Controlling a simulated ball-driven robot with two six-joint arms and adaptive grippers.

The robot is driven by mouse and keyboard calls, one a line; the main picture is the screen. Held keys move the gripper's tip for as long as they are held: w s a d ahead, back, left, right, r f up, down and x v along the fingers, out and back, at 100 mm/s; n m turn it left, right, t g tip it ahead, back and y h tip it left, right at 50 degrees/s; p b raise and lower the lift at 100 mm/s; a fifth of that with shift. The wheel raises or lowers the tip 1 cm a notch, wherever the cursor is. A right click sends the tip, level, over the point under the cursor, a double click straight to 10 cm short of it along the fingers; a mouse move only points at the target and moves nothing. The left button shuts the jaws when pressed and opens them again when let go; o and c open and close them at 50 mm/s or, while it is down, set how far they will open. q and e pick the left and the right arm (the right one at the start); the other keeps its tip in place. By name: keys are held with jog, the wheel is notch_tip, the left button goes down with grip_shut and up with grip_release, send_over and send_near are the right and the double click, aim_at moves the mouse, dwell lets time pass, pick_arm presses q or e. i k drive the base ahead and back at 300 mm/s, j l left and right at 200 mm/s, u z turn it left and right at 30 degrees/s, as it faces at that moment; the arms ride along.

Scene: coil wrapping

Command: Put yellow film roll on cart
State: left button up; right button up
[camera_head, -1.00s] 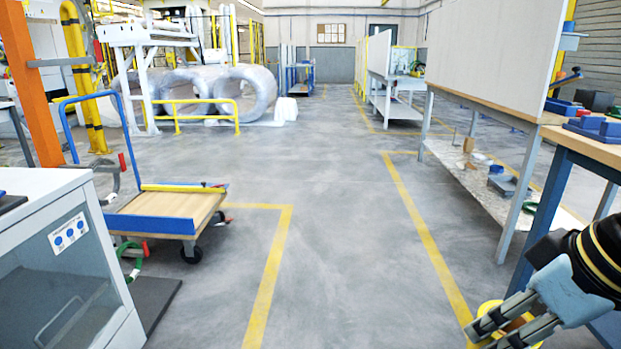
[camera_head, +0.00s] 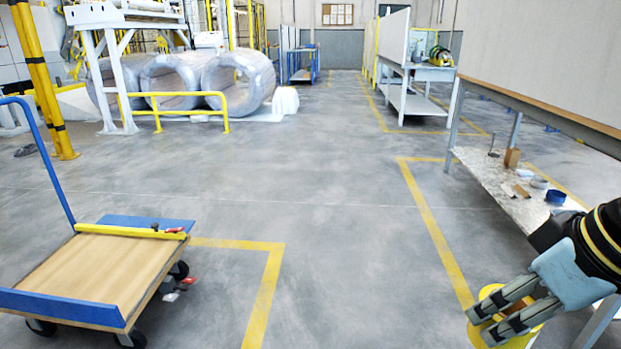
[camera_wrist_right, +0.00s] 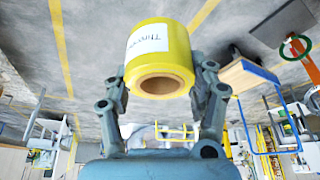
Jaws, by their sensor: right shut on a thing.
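The yellow film roll (camera_wrist_right: 160,50) has a brown cardboard core and a white label. My right gripper (camera_wrist_right: 160,88) is shut on it in the right wrist view, one finger on each side. In the head view my right gripper (camera_head: 500,312) and part of the roll (camera_head: 483,305) show at the lower right, apart from the cart. The cart (camera_head: 100,270) stands at the lower left, with a wooden deck, blue ends and a blue handle. A yellow bar-like tool lies along its far edge; the rest of the deck is bare. My left gripper is not in view.
A bench with a lower shelf (camera_head: 520,195) holding small items stands at the right, close to my right arm. Wrapped coils (camera_head: 238,80) stand behind a yellow rail (camera_head: 190,95) at the back. The middle floor is clear, with yellow lines.

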aim_at(130, 270)
jog(key=i+l+u, duration=0.1)
jog(key=i+u, duration=0.4)
jog(key=i+l+u, duration=0.35)
jog(key=i+u, duration=0.15)
jog(key=i+l+u, duration=0.7)
jog(key=u, duration=0.2)
jog(key=i+l+u, duration=0.2)
jog(key=u, duration=0.3)
jog(key=i+l+u, duration=0.15)
jog(key=l+u, duration=1.5)
jog(key=l, duration=0.15)
